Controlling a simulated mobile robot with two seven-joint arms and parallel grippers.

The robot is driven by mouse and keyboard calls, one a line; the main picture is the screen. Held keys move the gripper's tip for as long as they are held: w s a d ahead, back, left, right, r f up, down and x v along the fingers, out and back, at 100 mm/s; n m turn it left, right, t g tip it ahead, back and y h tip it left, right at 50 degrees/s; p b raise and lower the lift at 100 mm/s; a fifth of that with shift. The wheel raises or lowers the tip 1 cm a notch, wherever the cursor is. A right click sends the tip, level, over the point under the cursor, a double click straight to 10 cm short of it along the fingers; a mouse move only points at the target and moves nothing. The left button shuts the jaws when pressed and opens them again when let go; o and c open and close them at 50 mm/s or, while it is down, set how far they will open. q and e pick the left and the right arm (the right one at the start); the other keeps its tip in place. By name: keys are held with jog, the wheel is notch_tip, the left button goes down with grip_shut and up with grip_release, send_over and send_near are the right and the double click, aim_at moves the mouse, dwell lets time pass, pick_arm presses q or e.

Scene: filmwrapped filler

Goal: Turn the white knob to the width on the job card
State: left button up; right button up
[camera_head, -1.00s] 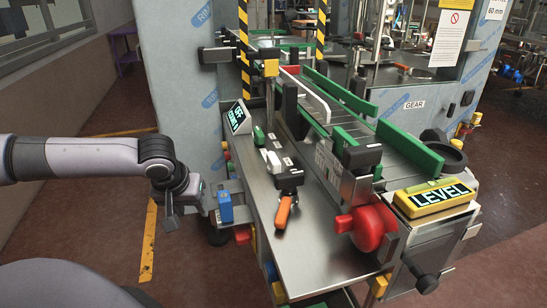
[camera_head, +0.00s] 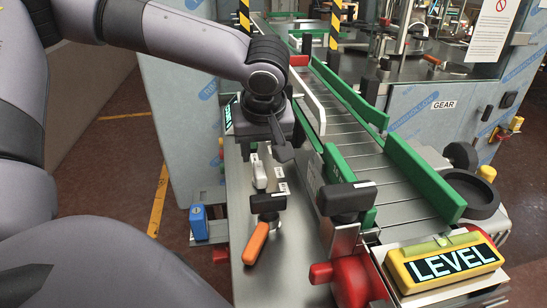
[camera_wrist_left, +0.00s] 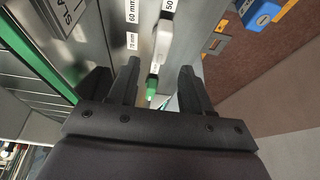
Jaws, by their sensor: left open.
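The white knob (camera_head: 260,175) stands upright on the narrow metal panel left of the conveyor, among small white labels. In the left wrist view the white knob (camera_wrist_left: 163,42) lies just past my fingertips, roughly between their lines. Labels beside it there read 60 mm (camera_wrist_left: 131,11), 70 mm (camera_wrist_left: 131,40) and partly 50 (camera_wrist_left: 168,6). My left gripper (camera_head: 280,140) hangs above the panel, behind the knob; in the wrist view its fingers (camera_wrist_left: 158,85) are apart with nothing gripped. The job card is out of view now. My right gripper is not in view.
A green knob (camera_wrist_left: 152,88) is close to my fingers. An orange-handled lever (camera_head: 256,243) and black clamp knob (camera_head: 347,196) stand nearer. The green-railed conveyor (camera_head: 400,200) runs along the right, with a yellow LEVEL box (camera_head: 445,262) in front. A blue block (camera_head: 198,222) is at left.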

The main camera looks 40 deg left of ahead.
aim_at(259, 168)
pick_arm(q)
jog(key=shift+x, duration=3.45)
jog(key=shift+s, duration=0.15)
grip_shut()
